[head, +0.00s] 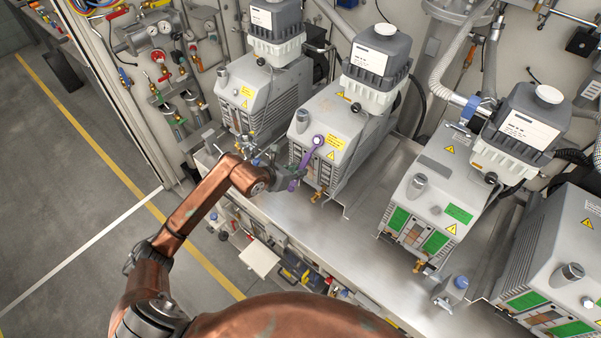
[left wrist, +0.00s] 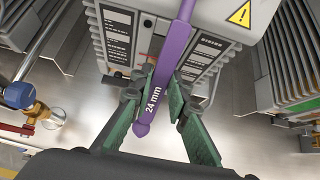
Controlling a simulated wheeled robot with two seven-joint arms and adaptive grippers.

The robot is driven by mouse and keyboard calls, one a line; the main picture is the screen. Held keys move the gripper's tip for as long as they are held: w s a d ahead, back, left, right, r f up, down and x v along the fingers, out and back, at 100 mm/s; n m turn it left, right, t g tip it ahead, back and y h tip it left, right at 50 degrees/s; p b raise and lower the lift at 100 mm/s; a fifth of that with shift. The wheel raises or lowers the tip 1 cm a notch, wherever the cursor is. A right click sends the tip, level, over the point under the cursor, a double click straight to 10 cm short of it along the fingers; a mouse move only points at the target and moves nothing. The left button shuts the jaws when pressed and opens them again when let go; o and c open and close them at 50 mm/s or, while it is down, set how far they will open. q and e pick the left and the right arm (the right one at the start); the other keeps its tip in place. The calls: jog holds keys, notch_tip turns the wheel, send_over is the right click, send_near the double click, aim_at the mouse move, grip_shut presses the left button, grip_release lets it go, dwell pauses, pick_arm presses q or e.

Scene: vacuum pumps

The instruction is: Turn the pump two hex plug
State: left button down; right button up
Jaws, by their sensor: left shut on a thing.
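The second pump from the left (head: 338,112) is a grey box with yellow warning labels; I take it as pump two. My left gripper (head: 289,176) is at its front, shut on the handle of a purple wrench (head: 308,158). The wrench ring overlaps the upper front edge of the pump. In the left wrist view the wrench (left wrist: 174,48) reads "24 mm" and runs up between the fingers (left wrist: 160,92); its far end is cut off there. I cannot make out the hex plug or whether the ring is around it. My right gripper is out of view.
Another pump (head: 262,92) stands to the left, and two more (head: 432,192) stand to the right. The metal bench (head: 375,238) has free room in front of the pumps. A blue-capped fitting (head: 460,284) stands near the bench's front edge. Gauges and valves (head: 165,55) hang at upper left.

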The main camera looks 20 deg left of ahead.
pick_arm(q)
jog(key=shift+a, duration=0.1)
jog(key=shift+w+a+r+m+b, duration=0.1)
jog(key=shift+w+a+m+b, duration=0.25)
jog(key=shift+a+m+b, duration=0.4)
